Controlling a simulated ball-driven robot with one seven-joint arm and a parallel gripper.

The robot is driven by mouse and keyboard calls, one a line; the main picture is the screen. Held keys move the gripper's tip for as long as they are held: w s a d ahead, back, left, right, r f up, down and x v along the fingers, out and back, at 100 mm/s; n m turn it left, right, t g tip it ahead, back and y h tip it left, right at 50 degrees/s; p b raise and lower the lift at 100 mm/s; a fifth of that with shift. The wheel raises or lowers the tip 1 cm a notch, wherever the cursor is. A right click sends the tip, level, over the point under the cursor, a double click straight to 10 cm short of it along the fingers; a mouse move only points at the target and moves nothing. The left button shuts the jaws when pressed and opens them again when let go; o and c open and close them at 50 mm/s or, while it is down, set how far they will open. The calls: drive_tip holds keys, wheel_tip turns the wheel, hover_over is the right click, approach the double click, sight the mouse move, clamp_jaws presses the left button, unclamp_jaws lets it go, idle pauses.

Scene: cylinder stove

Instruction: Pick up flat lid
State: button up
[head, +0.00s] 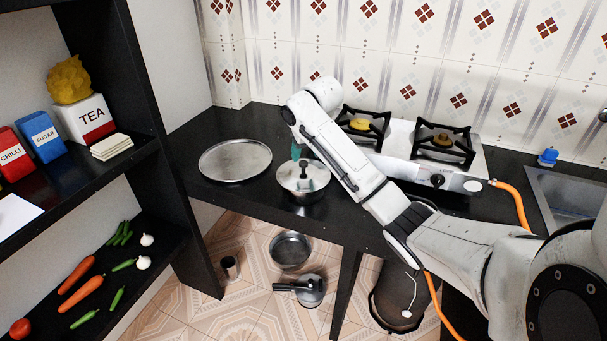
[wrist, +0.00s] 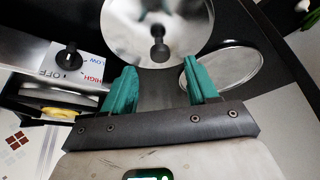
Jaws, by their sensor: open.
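A flat round steel lid (head: 235,159) lies on the left of the black counter, and it also shows in the wrist view (wrist: 226,66), right of the fingers. Next to it stands a steel pot (head: 304,196) covered by a shiny lid with a black knob (head: 303,171). The knobbed lid fills the top of the wrist view (wrist: 185,40). My gripper (wrist: 160,67) has its teal fingers apart, with nothing between them. It is over the pot area, and the knob appears just beyond the fingertips. My arm partly hides the gripper in the head view.
A gas stove (head: 458,182) stands right of the pot, behind my arm; its control knob (wrist: 69,58) shows in the wrist view. A shelf (head: 120,165) with boxes and vegetables stands left. More pans lie on the floor below. The counter's left front edge is clear.

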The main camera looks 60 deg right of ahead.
sight(304, 162)
drive_tip(key=shift+x, duration=2.25)
clamp_jaws()
